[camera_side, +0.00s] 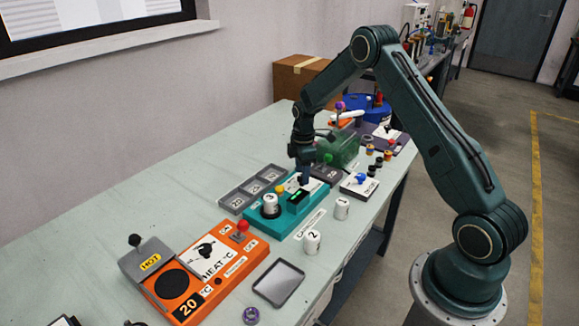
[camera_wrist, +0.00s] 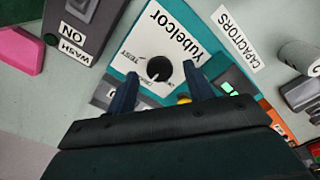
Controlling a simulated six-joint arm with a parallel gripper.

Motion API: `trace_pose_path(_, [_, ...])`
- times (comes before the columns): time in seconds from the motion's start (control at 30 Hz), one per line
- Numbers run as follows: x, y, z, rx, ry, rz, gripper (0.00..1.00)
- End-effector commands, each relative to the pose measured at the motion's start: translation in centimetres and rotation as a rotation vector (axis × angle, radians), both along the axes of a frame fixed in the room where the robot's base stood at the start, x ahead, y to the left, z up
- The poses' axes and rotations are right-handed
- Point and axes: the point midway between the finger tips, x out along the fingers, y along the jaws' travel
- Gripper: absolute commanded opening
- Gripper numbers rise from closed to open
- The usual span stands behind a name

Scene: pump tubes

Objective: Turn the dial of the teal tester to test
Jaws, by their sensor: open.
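The teal tester (camera_side: 284,226) lies on the bench in the side view, with a white cylinder (camera_side: 270,203) standing on its left part. A small pale mark shows on the dial's lower part. My gripper (camera_wrist: 159,72) is open and points down over the panel, a finger on each side of the dial. I cannot tell whether either finger touches it.
An orange heater (camera_side: 205,270) stands nearer the camera, and a grey tray (camera_side: 279,283) lies beside it. Numbered white cylinders (camera_side: 312,242) stand in front of the tester. A grey box (camera_wrist: 82,28) marked WASH and ON is close by, and a green box (camera_side: 340,148) stands behind.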

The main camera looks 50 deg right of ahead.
Motion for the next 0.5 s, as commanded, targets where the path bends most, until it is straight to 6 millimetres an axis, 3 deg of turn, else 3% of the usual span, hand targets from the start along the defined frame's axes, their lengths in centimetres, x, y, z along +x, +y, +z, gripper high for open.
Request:
trace_pose_path(0.47, [0.02,0.00,-1.15,-0.001,-0.001,0.000,0.52])
trace_pose_path(0.5, [0.02,0.00,-1.15,-0.001,-0.001,0.000,0.48])
